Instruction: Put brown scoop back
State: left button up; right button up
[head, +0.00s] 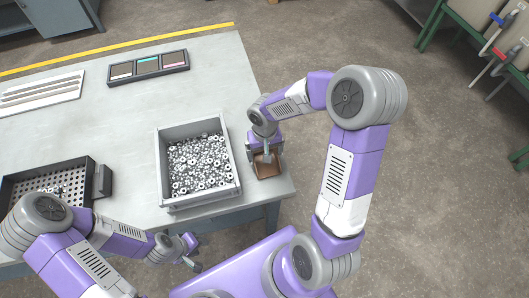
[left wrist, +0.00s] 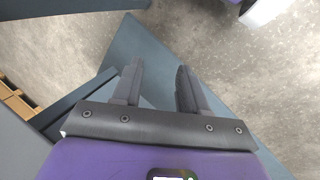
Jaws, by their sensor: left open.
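The brown scoop (head: 268,171) is at the right edge of the table, just right of the grey bin of metal parts. My right gripper (head: 265,154) is directly over it, with its fingers down at the scoop. The gripper covers part of the scoop, and I cannot tell whether the fingers hold it. My left gripper (head: 193,256) is near the table's front edge, below the bin, open and empty. In the left wrist view the left gripper (left wrist: 159,76) shows its two fingers apart, with nothing between them.
The grey bin (head: 163,163) full of small metal parts stands left of the scoop. A black perforated tray (head: 82,165) is at the table's left. A tray with coloured blocks (head: 148,67) and a pale slotted rack (head: 40,93) lie farther back. The table (head: 120,130) is clear between them.

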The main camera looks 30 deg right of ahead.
jog(key=shift+w+f, duration=0.1)
jog(key=shift+f, duration=0.05)
jog(key=shift+f, duration=0.15)
jog(key=o, duration=1)
jog(key=shift+o, duration=0.2)
jog(key=shift+r, duration=0.2)
notch_tip(320, 180, up, 12)
jog(key=p, duration=0.3)
